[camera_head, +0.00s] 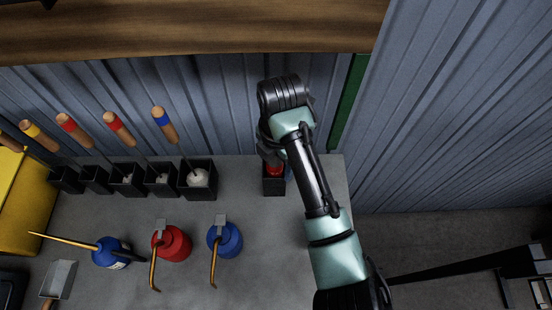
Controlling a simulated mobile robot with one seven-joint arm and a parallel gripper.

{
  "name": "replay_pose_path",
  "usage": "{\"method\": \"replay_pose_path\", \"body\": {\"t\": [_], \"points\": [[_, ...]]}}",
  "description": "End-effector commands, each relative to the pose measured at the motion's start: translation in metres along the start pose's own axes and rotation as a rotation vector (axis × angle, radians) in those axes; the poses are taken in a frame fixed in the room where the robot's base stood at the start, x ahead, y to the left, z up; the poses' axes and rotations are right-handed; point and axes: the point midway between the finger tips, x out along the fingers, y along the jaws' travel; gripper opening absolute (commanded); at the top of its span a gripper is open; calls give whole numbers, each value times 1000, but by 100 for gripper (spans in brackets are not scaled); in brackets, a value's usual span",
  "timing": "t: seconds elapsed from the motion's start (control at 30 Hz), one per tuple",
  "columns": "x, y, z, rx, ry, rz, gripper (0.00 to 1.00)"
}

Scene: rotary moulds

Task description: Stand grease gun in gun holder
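A small black box-shaped holder (274,188) stands on the grey bench near its right end. A red object (273,169) is in or directly above its opening; it may be the grease gun, but only a small part shows. My gripper (269,154) is right over this holder, pointing down, with its dark fingers at the red object. Whether the fingers are closed on it or apart cannot be made out. My wrist and arm hide the right side of the holder, where a sliver of blue shows.
Several black pots (199,190) with wooden-handled tools line the back. A wooden shelf (180,30) overhangs. Bench between blue can and arm is clear.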

Motion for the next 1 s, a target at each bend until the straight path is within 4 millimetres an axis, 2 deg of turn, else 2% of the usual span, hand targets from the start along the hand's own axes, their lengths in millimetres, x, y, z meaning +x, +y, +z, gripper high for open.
{"method": "replay_pose_path", "body": {"t": [0.23, 0.37, 0.57, 0.63, 0.8, 1.0], "points": [[0, 0, 0, 0, 1, -2, 81], [-10, 0, 0, -1, -1, 0, 81], [-49, 1, 1, -2, -5, 4, 81], [-73, 0, 2, 0, -6, 2, 81], [-108, -1, 2, -1, -6, -2, 81], [-126, 0, 1, 0, -2, -1, 81]]}}
